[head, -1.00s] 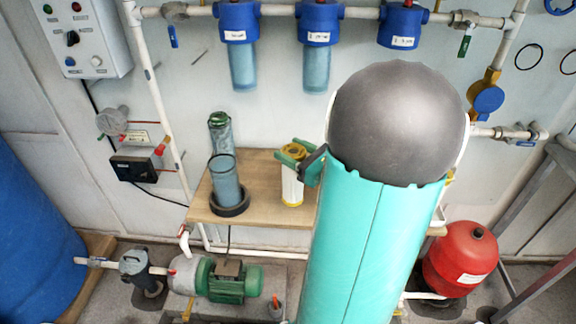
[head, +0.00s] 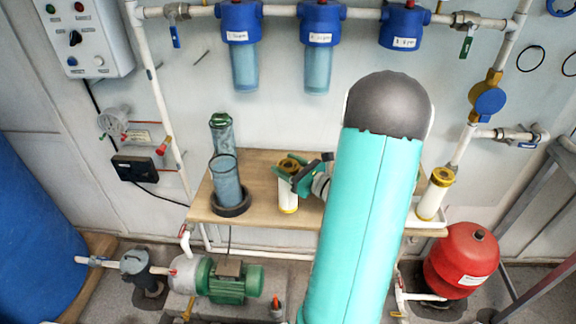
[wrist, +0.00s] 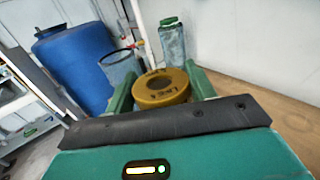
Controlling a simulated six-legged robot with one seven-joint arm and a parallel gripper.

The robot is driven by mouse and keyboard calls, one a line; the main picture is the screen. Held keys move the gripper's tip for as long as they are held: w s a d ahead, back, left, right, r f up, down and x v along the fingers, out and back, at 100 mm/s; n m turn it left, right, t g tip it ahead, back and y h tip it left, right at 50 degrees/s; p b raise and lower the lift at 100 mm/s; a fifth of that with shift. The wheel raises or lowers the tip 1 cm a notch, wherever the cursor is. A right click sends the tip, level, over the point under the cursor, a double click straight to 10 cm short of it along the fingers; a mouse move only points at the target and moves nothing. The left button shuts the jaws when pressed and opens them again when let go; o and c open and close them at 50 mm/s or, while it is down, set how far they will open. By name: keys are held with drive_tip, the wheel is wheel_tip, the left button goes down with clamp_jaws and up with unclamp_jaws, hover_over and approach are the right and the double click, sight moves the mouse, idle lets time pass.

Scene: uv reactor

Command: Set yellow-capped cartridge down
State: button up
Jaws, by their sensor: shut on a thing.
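The yellow-capped cartridge (head: 288,196) is white with a yellow band at its foot. It stands upright over the wooden bench in the head view; I cannot tell whether its foot touches the wood. My gripper (head: 293,175) is shut on it near the cap, coming from the right. In the wrist view, the yellow cap (wrist: 162,92) sits between the green fingers of my gripper (wrist: 161,84); the body below is hidden. A second yellow-capped cartridge (head: 434,196) stands at the right end of the bench, on a white tray.
The wooden bench (head: 262,180) has bare wood around the held cartridge. A clear housing cup (head: 227,185) stands in a dark ring to the left, with a green-topped cylinder (head: 221,135) behind it. Blue filter heads (head: 319,22) hang above on the wall pipe.

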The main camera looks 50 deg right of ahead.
drive_tip(key=shift+f, duration=0.1)
drive_tip(key=o, duration=1.3)
